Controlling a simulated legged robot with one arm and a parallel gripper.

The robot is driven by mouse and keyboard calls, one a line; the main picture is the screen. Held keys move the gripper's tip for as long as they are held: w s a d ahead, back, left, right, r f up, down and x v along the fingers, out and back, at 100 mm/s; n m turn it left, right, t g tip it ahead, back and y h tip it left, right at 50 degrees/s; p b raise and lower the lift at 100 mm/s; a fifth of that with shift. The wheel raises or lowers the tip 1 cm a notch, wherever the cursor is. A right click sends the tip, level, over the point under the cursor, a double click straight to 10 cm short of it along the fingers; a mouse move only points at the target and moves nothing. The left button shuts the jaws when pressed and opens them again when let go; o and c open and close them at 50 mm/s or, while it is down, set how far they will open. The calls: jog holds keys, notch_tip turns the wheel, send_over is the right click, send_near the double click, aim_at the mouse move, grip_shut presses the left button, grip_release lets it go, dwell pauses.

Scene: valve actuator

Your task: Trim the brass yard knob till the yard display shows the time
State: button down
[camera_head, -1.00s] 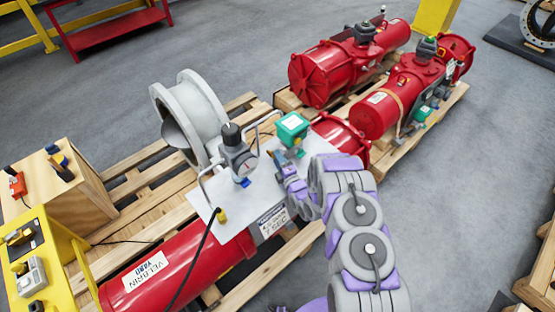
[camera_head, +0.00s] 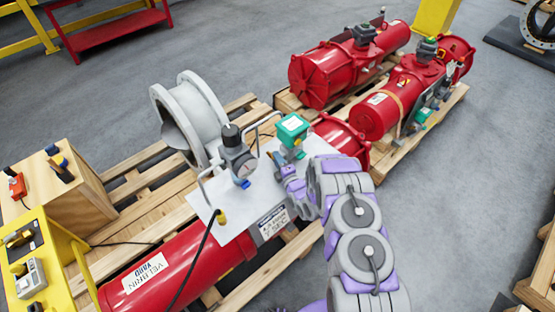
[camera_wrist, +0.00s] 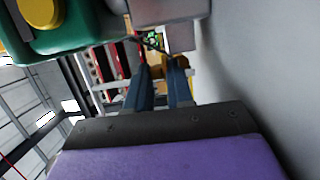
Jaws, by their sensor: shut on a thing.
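My gripper (camera_head: 290,182) reaches in from the right over the pale plate (camera_head: 232,210) on the red actuator (camera_head: 180,262), below the green box (camera_head: 292,127). In the wrist view its two blue-grey fingers (camera_wrist: 158,88) are close together, shut on a small brass-coloured knob (camera_wrist: 178,62), which is mostly hidden. The green box also shows at upper left in the wrist view (camera_wrist: 70,35), with a yellow round part. A white label (camera_head: 270,220) on the plate's front edge appears to read 7 SEC. I cannot make out a display reading.
A grey regulator with a gauge (camera_head: 237,155) and bent tubes stand left of my gripper. A grey flanged ring (camera_head: 190,115) is behind on the wooden pallet. A yellow console (camera_head: 30,265) stands at left. More red actuators (camera_head: 335,70) lie at the back.

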jog(key=shift+r, duration=0.1)
jog(key=shift+w+d+n+g+y, duration=0.15)
jog(key=shift+n+g+y, duration=0.3)
jog(key=shift+y, duration=0.1)
jog(key=shift+w+d+n+g+y, duration=0.1)
jog(key=shift+d+n+g+y, duration=0.05)
jog(key=shift+n+g+y, duration=0.3)
jog(key=n+y+b, duration=0.1)
jog(key=g+y, duration=0.1)
jog(key=shift+w+d+n+g+y+b, duration=0.1)
jog(key=shift+w+n+g+y+b, duration=0.05)
jog(key=shift+n+g+y+b, duration=0.2)
jog(key=shift+r+n+g+y+b, duration=0.1)
jog(key=shift+n+g+y+b, duration=0.35)
jog(key=shift+n+g+b, duration=0.3)
jog(key=c, duration=1.1)
grip_release()
jog(key=shift+d, duration=0.1)
jog(key=p+v, duration=0.3)
jog(key=v, duration=1.4)
jog(key=shift+d+f, duration=0.15)
jog(key=shift+f, duration=0.05)
